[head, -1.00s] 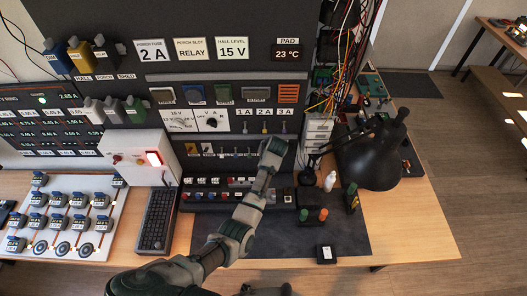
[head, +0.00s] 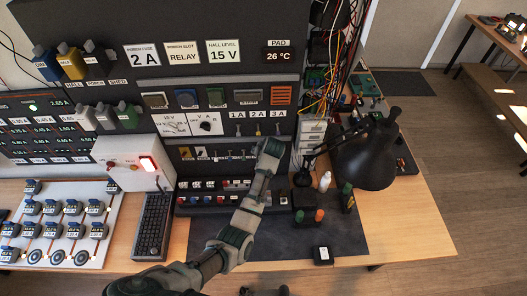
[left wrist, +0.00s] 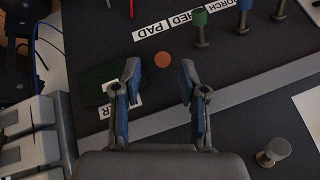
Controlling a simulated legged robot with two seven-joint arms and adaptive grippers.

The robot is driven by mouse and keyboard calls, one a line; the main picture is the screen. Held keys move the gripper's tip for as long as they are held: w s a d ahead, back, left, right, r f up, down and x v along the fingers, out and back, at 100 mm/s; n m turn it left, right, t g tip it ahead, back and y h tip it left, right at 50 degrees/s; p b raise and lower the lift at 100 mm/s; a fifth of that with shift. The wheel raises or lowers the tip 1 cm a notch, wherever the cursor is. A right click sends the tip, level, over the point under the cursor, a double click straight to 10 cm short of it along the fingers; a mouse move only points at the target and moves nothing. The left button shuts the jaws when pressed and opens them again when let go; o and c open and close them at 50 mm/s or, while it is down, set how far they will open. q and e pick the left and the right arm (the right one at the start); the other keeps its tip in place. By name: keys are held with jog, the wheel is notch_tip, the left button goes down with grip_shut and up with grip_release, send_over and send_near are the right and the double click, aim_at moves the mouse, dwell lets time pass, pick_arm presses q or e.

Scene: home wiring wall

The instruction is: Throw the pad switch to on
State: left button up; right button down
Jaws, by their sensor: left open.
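In the left wrist view my left gripper (left wrist: 160,67) is open, its two blue-lined fingers spread apart over the dark panel. A round orange-brown cap (left wrist: 162,60) shows between the fingertips, just below a white label reading PAD (left wrist: 157,27). It looks like the pad switch seen end-on, so its on or off position cannot be told. No contact with the fingers shows. In the head view my left arm reaches up to the right end of the panel's lower switch row (head: 224,155); its hand (head: 269,148) hides the switch there.
Neighbouring levers with green (left wrist: 200,18) and blue (left wrist: 245,5) caps stand near the fingers. A grey knob (left wrist: 272,152) juts out at lower right. In the head view the PAD display (head: 279,56) reads 26 °C. A black lamp (head: 365,155) stands right of my arm.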

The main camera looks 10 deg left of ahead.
pick_arm(q)
jog(key=v, duration=0.9)
jog(key=shift+d+r, duration=0.15)
jog(key=shift+d, duration=0.05)
dwell(0.3)
